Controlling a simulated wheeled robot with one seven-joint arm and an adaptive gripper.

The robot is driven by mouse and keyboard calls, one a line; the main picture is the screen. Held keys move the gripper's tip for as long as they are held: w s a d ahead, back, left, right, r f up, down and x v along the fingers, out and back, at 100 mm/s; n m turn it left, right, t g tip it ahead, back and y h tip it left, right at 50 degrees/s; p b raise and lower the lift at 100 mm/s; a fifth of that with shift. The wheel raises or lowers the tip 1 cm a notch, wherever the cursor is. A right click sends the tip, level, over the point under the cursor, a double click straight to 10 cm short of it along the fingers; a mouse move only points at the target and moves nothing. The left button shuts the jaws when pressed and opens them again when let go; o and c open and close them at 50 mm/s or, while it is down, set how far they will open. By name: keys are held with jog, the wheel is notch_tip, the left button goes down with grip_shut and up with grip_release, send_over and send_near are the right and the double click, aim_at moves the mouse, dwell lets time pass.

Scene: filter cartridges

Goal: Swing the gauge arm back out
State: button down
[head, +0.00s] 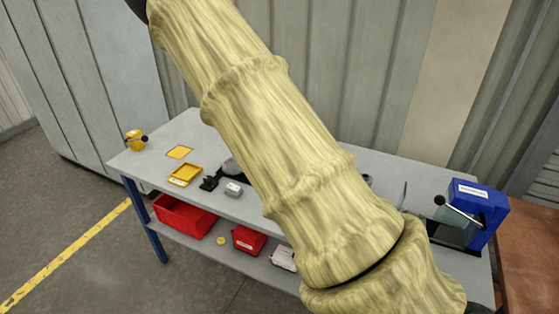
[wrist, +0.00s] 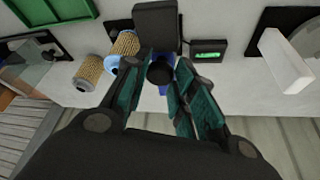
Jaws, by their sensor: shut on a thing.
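In the wrist view my gripper (wrist: 166,64) has its two teal-padded fingers shut on a round black knob (wrist: 160,73). The knob sits in front of a dark upright block (wrist: 157,25) and seems to belong to the gauge arm; the rest of that arm is hard to make out. A small box with a green display (wrist: 208,50) stands just right of the block. In the head view my sleeved arm hides the gripper and the gauge.
The grey bench (head: 155,163) holds a yellow tray (head: 187,172), a small grey box (head: 233,189) and, at right, a blue machine (head: 486,212) with a lever. Red bins (head: 185,216) sit on the lower shelf. A white block (wrist: 285,60) stands right in the wrist view, a green tray (wrist: 50,12) upper left.

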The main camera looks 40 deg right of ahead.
jog(key=shift+w+d+r, duration=0.25)
jog(key=shift+w+r, duration=0.05)
jog(key=shift+r, duration=0.05)
jog(key=c, duration=1.3)
grip_release()
jog(key=shift+o, duration=0.8)
jog(key=shift+f, duration=0.15)
jog(key=shift+s+f, duration=0.1)
jog(key=shift+a, duration=0.1)
jog(key=v, duration=1.2)
